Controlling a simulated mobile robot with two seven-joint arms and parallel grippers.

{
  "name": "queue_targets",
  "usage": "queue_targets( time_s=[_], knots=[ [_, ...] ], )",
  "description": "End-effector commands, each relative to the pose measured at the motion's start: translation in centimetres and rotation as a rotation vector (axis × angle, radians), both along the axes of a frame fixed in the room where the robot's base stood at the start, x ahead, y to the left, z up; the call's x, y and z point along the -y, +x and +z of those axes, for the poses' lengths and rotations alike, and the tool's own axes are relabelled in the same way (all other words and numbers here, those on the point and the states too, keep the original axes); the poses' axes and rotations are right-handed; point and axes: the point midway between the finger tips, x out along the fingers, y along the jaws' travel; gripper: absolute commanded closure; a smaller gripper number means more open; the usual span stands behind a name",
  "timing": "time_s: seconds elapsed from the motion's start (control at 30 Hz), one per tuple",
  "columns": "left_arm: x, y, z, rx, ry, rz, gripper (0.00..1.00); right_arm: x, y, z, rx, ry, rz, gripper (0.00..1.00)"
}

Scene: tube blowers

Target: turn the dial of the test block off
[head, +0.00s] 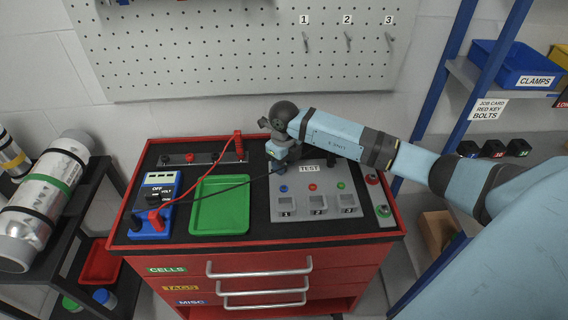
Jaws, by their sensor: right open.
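The grey test block (312,208), labelled TEST, lies on the right half of the red cabinet's dark top. It carries blue, red and green round parts above numbered bays 1, 2 and 3. No dial on it can be made out; its back left part is hidden by my right gripper (279,164). That gripper hangs pointing down over the block's back left corner, with its arm coming in from the right. It appears empty; its fingertips are small and partly hidden, and I cannot tell whether they touch anything. My left gripper is not in view.
A blue meter (162,181) marked OFF, VOLT and OHM stands at the left, with a black lead crossing the top. A green tray (220,205) lies between it and the block. A red probe (239,146) stands at the back. A side panel (377,200) has red and green buttons.

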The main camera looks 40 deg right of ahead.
Motion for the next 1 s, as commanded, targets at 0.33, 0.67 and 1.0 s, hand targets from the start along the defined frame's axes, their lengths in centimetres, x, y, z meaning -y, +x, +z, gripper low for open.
queue_targets(
  time_s=[0.33, 0.67, 1.0],
  knots=[
    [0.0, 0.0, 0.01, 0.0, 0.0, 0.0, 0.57, -0.04, 0.01, -0.52, 0.001, 0.001, 0.001, 0.6],
    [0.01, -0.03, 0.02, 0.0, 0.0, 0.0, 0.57, -0.04, 0.0, -0.5, 0.001, 0.0, 0.001, 1.0],
    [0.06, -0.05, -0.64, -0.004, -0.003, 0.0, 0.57, 0.1, 0.07, -0.63, 0.002, 0.0, 0.083, 1.0]
  ],
)
